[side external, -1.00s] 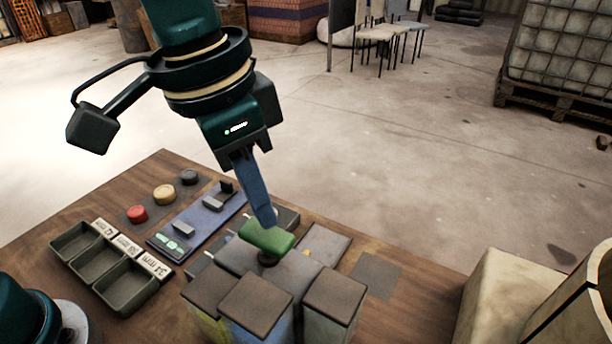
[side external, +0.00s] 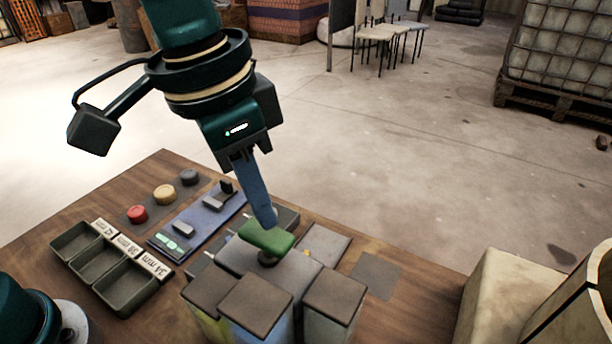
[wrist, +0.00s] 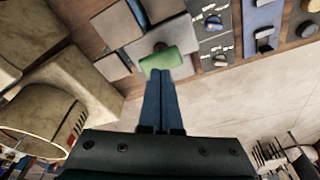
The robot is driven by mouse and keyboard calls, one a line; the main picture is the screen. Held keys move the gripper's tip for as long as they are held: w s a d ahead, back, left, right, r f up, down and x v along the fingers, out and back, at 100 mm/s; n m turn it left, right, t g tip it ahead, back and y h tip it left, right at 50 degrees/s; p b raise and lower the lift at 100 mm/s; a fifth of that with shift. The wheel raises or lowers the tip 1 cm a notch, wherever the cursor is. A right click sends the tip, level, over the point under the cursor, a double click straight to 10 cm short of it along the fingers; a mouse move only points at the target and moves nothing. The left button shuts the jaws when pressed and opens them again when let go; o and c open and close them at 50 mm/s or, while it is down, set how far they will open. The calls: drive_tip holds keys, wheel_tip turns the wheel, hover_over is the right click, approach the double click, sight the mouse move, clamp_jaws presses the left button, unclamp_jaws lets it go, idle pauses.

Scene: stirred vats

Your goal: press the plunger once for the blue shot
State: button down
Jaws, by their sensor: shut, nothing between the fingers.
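The plunger has a green cap (side external: 267,236) on a short dark stem, standing on top of a grey dispenser block (side external: 235,258). The cap also shows in the wrist view (wrist: 160,61). My gripper (side external: 271,222) is shut, with its blue fingers together and nothing between them. The fingertips are at the cap's top, over its far right part in the side view. I cannot tell whether they touch it or sit just above. A stretch of dark stem shows under the cap. A vat with a blue side (side external: 262,325) stands at the front of the block.
Several other brown-topped vats (side external: 335,290) stand around the block. To the left are grey bins (side external: 125,287) with millimetre labels, red (side external: 137,214), yellow and dark knobs, and a blue slider panel (side external: 200,222). A large pale container (side external: 510,290) stands at the right.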

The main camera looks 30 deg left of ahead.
sight(265, 233)
drive_tip(key=shift+f, duration=0.3)
drive_tip(key=shift+f, duration=1.5)
drive_tip(key=shift+r, duration=4.55)
